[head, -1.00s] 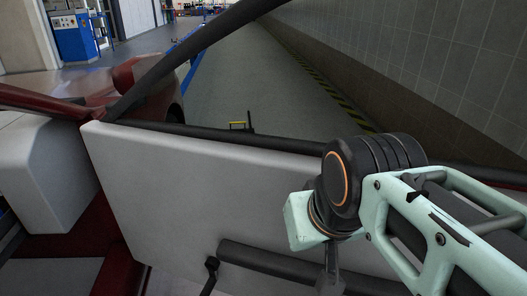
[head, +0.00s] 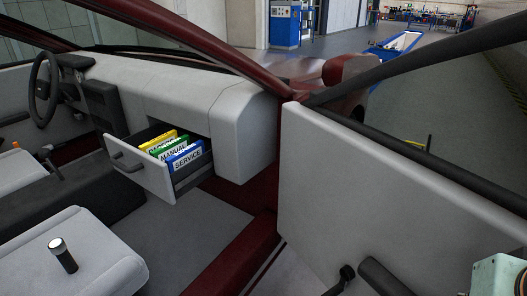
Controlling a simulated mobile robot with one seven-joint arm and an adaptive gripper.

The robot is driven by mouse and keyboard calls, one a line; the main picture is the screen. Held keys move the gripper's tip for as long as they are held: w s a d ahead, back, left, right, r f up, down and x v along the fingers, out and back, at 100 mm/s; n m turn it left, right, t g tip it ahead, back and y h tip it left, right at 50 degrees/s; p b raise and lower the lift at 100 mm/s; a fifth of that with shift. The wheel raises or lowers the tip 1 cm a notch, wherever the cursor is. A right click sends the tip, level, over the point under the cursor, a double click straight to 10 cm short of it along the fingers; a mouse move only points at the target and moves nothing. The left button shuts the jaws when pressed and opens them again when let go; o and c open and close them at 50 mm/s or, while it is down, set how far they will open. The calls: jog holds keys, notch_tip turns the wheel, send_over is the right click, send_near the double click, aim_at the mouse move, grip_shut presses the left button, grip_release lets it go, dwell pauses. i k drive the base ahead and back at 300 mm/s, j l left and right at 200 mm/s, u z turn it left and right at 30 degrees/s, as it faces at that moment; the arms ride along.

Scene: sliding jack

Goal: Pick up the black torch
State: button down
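The black torch (head: 66,261) stands on the light grey car seat (head: 107,262) at the lower left of the head view. It is a short black cylinder with a pale end on top, and it looks upright or slightly tilted. Nothing touches it except the seat. Only a pale green part of my arm shows at the lower right edge, far to the right of the torch. My gripper's fingers are out of the picture.
An open glovebox drawer (head: 141,166) holds yellow, green and blue booklets (head: 187,157). The open car door (head: 365,185) stands on the right. A dark red sill (head: 236,257) runs below the door opening. A steering wheel (head: 44,88) is at the upper left. Space above the seat is clear.

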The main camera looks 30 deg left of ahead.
aim_at(58, 247)
jog(key=u, duration=2.8)
jog(key=i+j, duration=0.2)
jog(key=i+j+z, duration=0.45)
jog(key=i+j, duration=0.05)
